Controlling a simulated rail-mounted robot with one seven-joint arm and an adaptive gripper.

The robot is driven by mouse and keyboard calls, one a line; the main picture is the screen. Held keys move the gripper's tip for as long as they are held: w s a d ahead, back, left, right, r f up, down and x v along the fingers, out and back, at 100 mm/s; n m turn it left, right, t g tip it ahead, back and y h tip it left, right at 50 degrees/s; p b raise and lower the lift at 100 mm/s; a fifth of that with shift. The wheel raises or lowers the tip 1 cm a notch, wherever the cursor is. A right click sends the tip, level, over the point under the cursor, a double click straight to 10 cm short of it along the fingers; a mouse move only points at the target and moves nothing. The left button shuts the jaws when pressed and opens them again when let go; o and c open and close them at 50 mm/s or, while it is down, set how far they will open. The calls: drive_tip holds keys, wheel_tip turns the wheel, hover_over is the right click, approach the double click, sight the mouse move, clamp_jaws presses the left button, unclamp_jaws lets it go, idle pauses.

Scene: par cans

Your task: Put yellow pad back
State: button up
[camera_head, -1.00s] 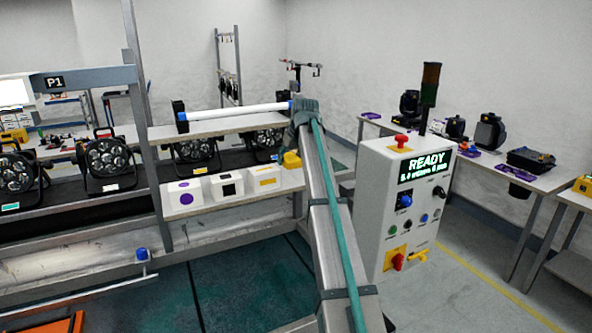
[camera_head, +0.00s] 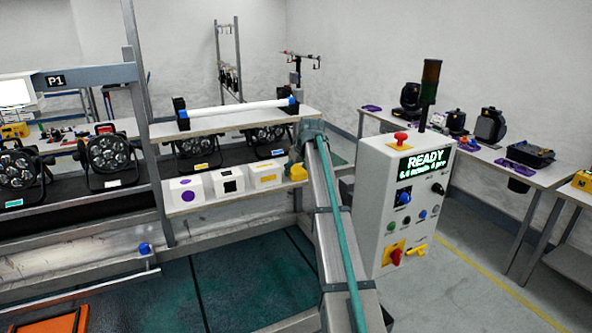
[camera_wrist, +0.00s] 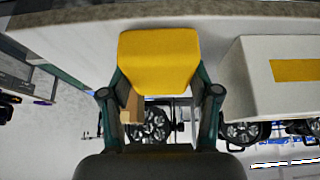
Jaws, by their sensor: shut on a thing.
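My gripper (camera_wrist: 158,82) is shut on the yellow pad (camera_wrist: 158,60), whose broad face shows between the two teal fingers in the wrist view. In the head view the yellow pad (camera_head: 298,172) shows at the end of my arm, just right of a white box with a yellow rectangle (camera_head: 264,177). That box also shows at the right of the wrist view (camera_wrist: 245,85), apart from the pad. My fingers are mostly hidden behind the arm in the head view.
A white box with a black square (camera_head: 227,182) and one with a purple circle (camera_head: 185,195) stand left along the shelf. Several par cans stand behind, one here (camera_head: 107,157). A white tube (camera_head: 237,107) lies above. A control cabinet (camera_head: 402,200) reading READY stands right.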

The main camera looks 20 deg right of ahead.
drive_tip(key=shift+f, duration=0.1)
drive_tip(key=o, duration=1.1)
drive_tip(key=b+v, duration=0.3)
drive_tip(key=v, duration=0.9)
